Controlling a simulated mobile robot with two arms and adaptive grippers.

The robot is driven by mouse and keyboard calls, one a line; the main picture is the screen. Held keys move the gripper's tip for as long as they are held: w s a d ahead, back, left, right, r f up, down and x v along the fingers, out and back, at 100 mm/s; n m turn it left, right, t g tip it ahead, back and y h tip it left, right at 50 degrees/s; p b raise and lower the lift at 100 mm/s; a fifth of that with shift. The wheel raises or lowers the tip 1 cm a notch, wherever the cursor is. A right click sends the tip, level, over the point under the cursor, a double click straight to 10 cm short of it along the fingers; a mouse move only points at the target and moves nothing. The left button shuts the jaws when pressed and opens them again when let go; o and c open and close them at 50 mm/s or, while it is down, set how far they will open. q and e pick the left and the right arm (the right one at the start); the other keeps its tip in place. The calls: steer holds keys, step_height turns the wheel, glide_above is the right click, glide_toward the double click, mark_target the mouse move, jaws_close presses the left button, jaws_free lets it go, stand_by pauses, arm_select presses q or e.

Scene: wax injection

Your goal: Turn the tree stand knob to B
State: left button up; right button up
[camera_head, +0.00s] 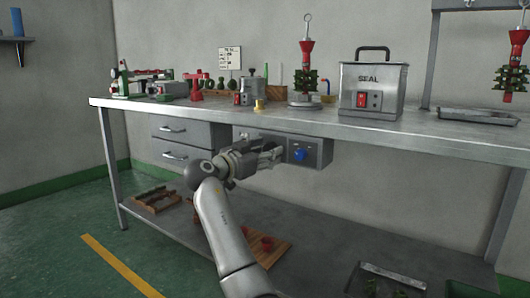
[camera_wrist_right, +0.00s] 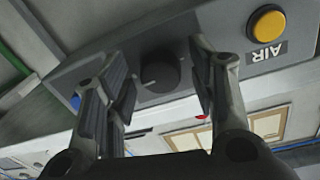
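A dark round knob (camera_wrist_right: 160,72) with a light pointer line sits on a grey control box (camera_wrist_right: 215,18) in the right wrist view. No position letters are readable around it. My right gripper (camera_wrist_right: 160,95) is open, with its fingers on either side of the knob; I cannot tell whether they touch it. In the head view the right gripper (camera_head: 277,155) is at the grey box (camera_head: 318,153) under the bench top, and the knob is hidden there. A tree stand (camera_head: 305,103) with a red and green tree stands on the bench. My left gripper is out of view.
The box has a yellow button (camera_wrist_right: 267,24) beside an AIR label (camera_wrist_right: 267,54), and a blue button or knob (camera_head: 299,154). Drawers (camera_head: 178,130) are left of the arm. The bench top (camera_head: 420,132) is above, holding a SEAL machine (camera_head: 373,84).

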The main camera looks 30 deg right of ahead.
steer(key=shift+r, duration=0.1)
steer(key=shift+a, duration=0.2)
steer(key=v, duration=1.1)
steer(key=shift+s+a, duration=0.2)
steer(key=shift+a, duration=0.1)
